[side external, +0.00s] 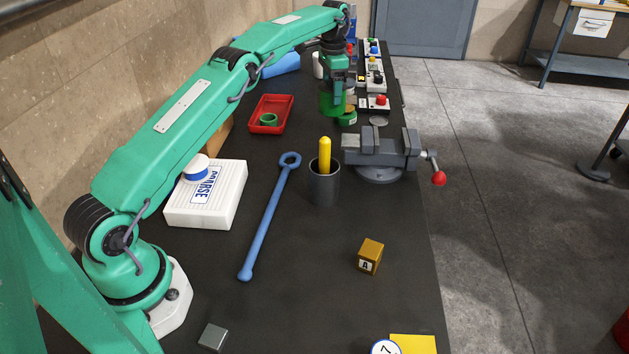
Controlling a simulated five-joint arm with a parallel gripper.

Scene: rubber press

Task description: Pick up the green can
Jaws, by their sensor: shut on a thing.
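The green can (328,105) is at the far part of the dark bench, right of the red tray. My gripper (337,92) comes down over it from above and is shut on it. The fingers partly hide the can's upper part. I cannot tell whether the can's base touches the bench.
A low green round piece (347,118) sits right beside the can. A red tray (285,115) with a green ring is to the left. A grey vise (378,152) and a dark cup (324,187) with a yellow stick are nearer. Button boxes (374,104) line the right edge.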

